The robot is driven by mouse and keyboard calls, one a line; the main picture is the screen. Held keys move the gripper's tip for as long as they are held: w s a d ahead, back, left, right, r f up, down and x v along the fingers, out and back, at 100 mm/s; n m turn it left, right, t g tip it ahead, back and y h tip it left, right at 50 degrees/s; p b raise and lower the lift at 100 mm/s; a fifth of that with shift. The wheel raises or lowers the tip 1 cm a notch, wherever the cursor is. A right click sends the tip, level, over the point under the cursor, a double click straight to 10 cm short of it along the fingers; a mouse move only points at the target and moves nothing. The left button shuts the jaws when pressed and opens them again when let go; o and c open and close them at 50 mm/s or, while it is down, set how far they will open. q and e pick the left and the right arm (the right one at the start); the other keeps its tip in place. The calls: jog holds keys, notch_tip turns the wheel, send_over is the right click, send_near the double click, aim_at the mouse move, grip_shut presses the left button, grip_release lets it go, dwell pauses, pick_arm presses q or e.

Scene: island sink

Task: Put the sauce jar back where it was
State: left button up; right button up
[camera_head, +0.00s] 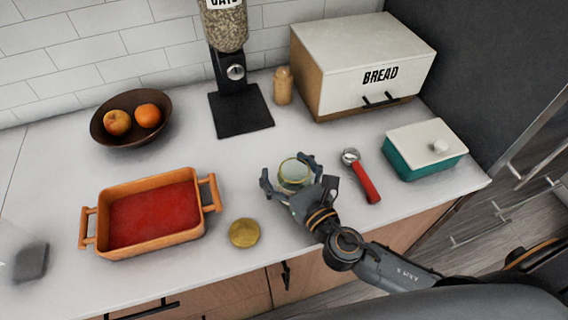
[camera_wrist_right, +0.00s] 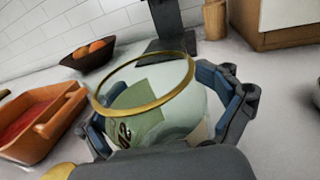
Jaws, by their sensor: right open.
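The sauce jar (camera_head: 294,173) is a pale glass jar with a gold rim and no lid on it. It stands on the counter, and its label shows in the right wrist view (camera_wrist_right: 150,118). My right gripper (camera_head: 287,172) is open, with its fingers on either side of the jar; I cannot tell whether they touch it. In the right wrist view the fingers (camera_wrist_right: 160,112) flank the jar, and its base is hidden. A round gold lid (camera_head: 244,232) lies on the counter left of the gripper. My left gripper is not in view.
An orange dish (camera_head: 142,243) of red sauce stands left. A fruit bowl (camera_head: 103,128), oat dispenser (camera_head: 242,110), wooden shaker (camera_head: 283,86) and bread box (camera_head: 345,90) stand behind. A red-handled tool (camera_head: 366,182) and teal box (camera_head: 424,160) are right of the jar.

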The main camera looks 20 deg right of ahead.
jog(key=shift+r, duration=0.15)
jog(key=b+v, duration=0.3)
jog(key=v, duration=0.7)
jog(key=shift+b+v, duration=0.5)
jog(key=shift+v, duration=0.5)
